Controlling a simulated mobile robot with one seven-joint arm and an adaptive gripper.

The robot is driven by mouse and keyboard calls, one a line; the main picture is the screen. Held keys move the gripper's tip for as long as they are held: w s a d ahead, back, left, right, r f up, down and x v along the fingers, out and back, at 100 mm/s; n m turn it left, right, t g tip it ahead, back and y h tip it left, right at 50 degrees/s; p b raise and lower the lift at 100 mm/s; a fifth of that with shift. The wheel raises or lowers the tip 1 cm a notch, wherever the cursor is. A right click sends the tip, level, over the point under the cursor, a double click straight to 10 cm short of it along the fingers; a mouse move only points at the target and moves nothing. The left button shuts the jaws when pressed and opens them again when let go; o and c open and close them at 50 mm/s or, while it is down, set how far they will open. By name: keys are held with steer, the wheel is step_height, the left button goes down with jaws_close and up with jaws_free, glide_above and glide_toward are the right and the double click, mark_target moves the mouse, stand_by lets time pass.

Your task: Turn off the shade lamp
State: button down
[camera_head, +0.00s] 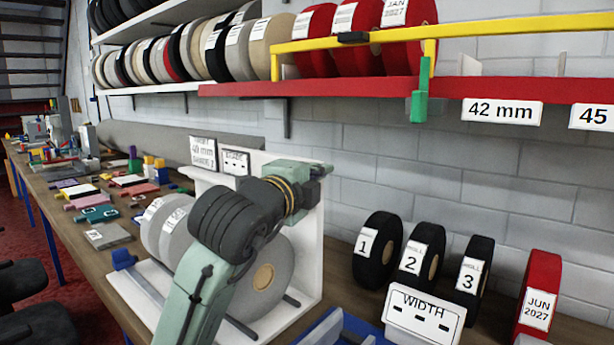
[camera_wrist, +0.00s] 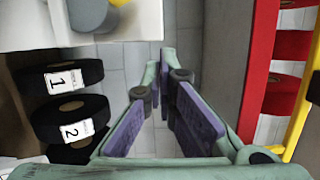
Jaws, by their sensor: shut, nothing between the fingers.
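My gripper (camera_wrist: 161,58) shows in the wrist view, its fingertips close together with nothing between them. It points at the bare block wall. I cannot make out a lamp. A small white panel (camera_head: 235,161) with dark marks, its label perhaps "SHADE", stands on top of the white stand (camera_head: 309,262) in the head view. My arm crosses in front of the stand, and the fingers cannot be made out there. In the wrist view, part of the white stand (camera_wrist: 140,22) is at top left, apart from the fingers. Whether a light is on cannot be told.
Black rolls 1 (camera_head: 376,262), 2 (camera_head: 422,265) and 3 (camera_head: 473,275) stand right of the stand, behind a "WIDTH" box (camera_head: 425,316). A red shelf (camera_head: 330,88) with a yellow rail (camera_head: 480,26) hangs above. The wall between shelf and rolls is clear.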

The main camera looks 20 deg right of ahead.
steer(key=r+b+v, duration=0.1)
steer(key=b+v, duration=0.2)
steer(key=v, duration=0.7)
steer(key=shift+r, duration=0.2)
steer(key=shift+s, duration=0.1)
